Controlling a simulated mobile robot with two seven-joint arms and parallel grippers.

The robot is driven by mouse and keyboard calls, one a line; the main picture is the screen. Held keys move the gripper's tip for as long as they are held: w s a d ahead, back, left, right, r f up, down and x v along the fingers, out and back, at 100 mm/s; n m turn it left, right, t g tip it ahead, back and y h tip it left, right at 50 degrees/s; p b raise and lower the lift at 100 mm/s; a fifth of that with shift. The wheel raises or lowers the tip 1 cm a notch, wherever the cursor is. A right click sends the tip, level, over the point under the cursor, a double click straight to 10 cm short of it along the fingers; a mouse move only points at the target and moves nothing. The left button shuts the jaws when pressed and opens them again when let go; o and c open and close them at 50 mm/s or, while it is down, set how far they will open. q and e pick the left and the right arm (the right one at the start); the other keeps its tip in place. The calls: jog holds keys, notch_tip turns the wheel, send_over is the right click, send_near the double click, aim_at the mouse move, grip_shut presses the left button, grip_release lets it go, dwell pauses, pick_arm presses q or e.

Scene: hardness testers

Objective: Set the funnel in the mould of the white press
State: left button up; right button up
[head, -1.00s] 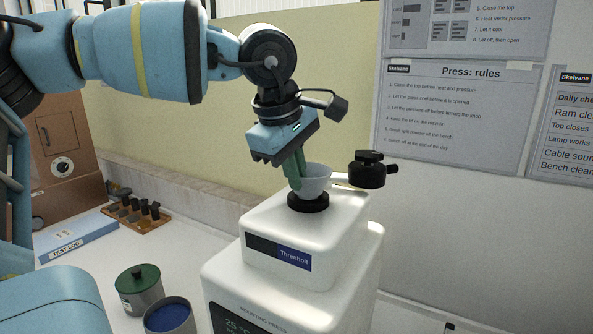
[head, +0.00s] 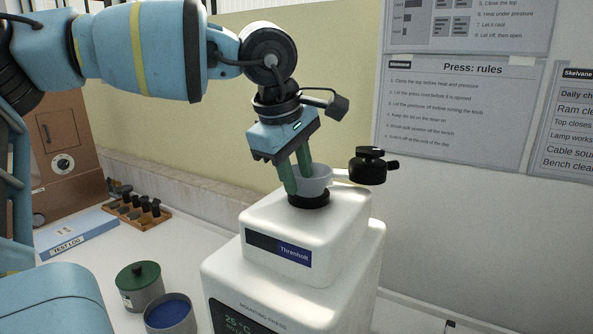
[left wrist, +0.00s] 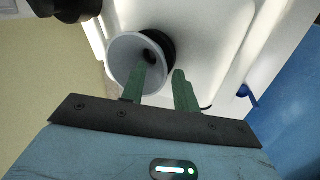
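The white press (head: 335,225) stands at the centre of the bench with a black mould ring (head: 309,202) on its top. The pale grey funnel (head: 318,183) stands upright, its narrow end at the ring; the ring hides how deep it sits. My left gripper (head: 297,181) is open at the funnel's left side, its green fingers spread. In the left wrist view the fingers (left wrist: 160,88) are apart, one overlapping the wall of the funnel (left wrist: 128,55); I cannot tell whether it touches. My right gripper is not in view.
The press's black top (head: 367,167) is swung out to the right of the funnel. A green-lidded tin (head: 139,287) and a blue-filled tin (head: 170,315) stand left of the press. A wooden rack (head: 138,215) and a test log (head: 75,238) lie farther back.

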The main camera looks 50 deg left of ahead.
pick_arm(q)
jog(key=shift+r, duration=0.1)
jog(key=v, duration=0.7)
jog(key=shift+r, duration=0.3)
jog(key=shift+s, duration=0.1)
